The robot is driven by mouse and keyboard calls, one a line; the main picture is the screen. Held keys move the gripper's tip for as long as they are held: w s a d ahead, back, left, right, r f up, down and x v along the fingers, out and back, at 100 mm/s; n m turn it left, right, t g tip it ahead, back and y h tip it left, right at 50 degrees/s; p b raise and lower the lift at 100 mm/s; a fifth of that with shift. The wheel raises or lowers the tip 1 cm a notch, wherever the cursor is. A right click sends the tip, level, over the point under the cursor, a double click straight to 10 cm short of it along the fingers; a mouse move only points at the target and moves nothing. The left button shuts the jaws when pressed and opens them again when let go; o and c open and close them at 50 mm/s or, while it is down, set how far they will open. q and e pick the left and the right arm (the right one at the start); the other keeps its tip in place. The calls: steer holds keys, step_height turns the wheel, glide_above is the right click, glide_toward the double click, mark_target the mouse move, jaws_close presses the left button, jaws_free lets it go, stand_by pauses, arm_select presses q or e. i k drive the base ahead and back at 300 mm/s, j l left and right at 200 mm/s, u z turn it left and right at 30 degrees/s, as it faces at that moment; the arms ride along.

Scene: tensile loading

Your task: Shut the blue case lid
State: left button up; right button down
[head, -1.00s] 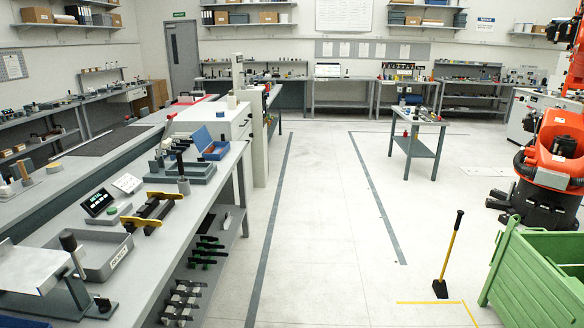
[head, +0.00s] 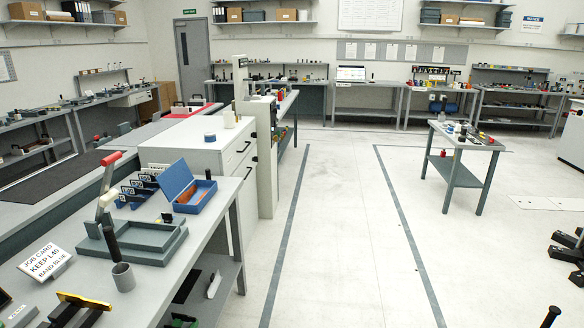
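The blue case (head: 196,203) sits on the left workbench, near its far right end. Its lid (head: 176,178) stands raised at the case's left and back side, so the case is open. Something orange-brown shows inside the case, and a small dark item shows at its right rim. Neither of my grippers is in view.
A white cabinet (head: 190,152) is behind. The floor (head: 335,235) right of the bench is clear.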

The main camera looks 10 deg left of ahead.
mark_target(175, 178)
steer(key=i+u, duration=0.1)
steer(key=i, duration=0.7)
steer(key=i+l, duration=0.15)
steer(key=i, duration=0.6)
steer(key=j+u, duration=0.05)
